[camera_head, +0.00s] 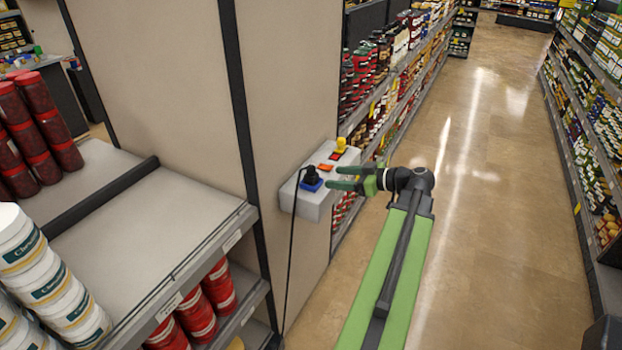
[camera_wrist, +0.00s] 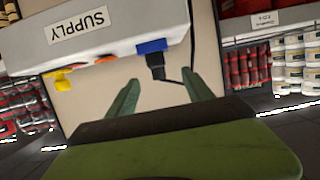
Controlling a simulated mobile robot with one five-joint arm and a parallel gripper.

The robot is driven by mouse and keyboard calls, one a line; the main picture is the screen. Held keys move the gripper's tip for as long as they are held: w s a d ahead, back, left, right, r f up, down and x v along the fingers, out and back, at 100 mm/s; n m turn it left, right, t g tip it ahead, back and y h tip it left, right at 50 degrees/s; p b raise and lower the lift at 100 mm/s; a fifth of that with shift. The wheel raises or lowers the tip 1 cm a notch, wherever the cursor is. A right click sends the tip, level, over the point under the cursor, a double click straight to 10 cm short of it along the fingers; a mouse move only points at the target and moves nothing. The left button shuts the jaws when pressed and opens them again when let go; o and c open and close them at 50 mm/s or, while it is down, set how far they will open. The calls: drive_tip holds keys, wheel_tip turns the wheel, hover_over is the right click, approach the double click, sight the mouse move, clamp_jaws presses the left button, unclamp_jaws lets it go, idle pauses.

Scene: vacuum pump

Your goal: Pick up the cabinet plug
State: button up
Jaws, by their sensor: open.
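The cabinet plug (camera_head: 311,175) is black and sits in a blue socket (camera_head: 313,186) on top of a light grey supply box fixed to the beige panel. A thin black cable runs from it down past the box. My gripper (camera_head: 332,177) is open and empty, over the box and just right of the plug. In the wrist view the plug (camera_wrist: 156,66) lies ahead between the two green fingertips (camera_wrist: 160,77), apart from both. The blue socket (camera_wrist: 151,46) is behind it there.
The supply box (camera_head: 308,199) also carries a yellow fitting (camera_head: 341,144) and orange-red parts (camera_head: 325,167) farther back. A shelf (camera_head: 165,235) with red jars and white tubs stands at the left. Stocked shelves line the aisle; its floor (camera_head: 500,150) is clear.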

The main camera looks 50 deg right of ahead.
sight(304, 174)
drive_tip(key=b+x, duration=0.1)
drive_tip(key=x, duration=0.3)
drive_tip(key=b+x, duration=0.1)
drive_tip(key=x, duration=0.4)
drive_tip(key=b+x, duration=0.1)
drive_tip(key=x, duration=0.3)
drive_tip(key=shift+w+d+f, duration=0.1)
drive_tip(key=shift+w+d, duration=0.2)
clamp_jaws()
